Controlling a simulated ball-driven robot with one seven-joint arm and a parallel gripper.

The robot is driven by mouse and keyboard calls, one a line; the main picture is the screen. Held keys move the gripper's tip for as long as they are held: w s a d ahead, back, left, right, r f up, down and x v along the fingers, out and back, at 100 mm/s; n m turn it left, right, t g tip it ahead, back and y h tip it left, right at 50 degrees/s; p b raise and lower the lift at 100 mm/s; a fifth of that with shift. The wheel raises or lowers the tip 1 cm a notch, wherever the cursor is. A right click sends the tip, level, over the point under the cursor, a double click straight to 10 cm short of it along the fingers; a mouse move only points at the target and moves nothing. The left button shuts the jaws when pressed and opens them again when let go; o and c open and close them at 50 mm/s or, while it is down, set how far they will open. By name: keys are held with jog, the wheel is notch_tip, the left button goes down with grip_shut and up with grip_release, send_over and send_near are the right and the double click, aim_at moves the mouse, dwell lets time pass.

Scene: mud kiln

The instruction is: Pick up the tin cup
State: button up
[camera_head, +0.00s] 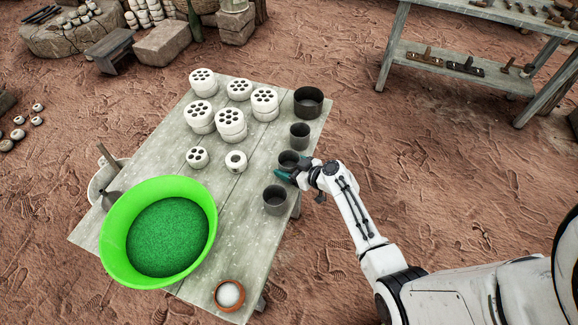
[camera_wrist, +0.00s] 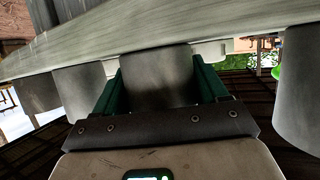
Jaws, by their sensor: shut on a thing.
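Several dark grey tin cups stand in a row along the right side of the wooden table (camera_head: 232,212). My gripper (camera_head: 286,172) is shut on one tin cup (camera_head: 288,158) in that row, reaching in from the right. In the wrist view the same cup (camera_wrist: 158,78) sits between the two green fingers of my gripper (camera_wrist: 158,92). The front cup (camera_head: 275,203) and the cup behind (camera_head: 300,139) stand apart from it. I cannot tell whether the held cup touches the tabletop.
A wider dark pot (camera_head: 308,104) stands at the far right corner. White perforated bricks (camera_head: 231,124) are stacked at the back. A large green basin (camera_head: 113,250) fills the left front, with a small clay bowl (camera_head: 229,306) near the front edge. Neighbouring cups are close to my gripper.

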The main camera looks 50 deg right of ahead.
aim_at(282, 158)
jog(key=shift+r, duration=0.5)
notch_tip(282, 158, up, 2)
jog(key=shift+s+r+p, duration=0.1)
jog(key=shift+r+p, duration=0.15)
jog(key=shift+p, duration=0.15)
jog(key=s+a+r+b, duration=0.1)
jog(key=s+r, duration=0.3)
jog(key=s, duration=0.3)
jog(key=s+a+r+b, duration=0.1)
jog(key=s+r, duration=0.4)
jog(key=s, duration=0.1)
jog(key=shift+s+a+r, duration=0.25)
jog(key=shift+s, duration=0.1)
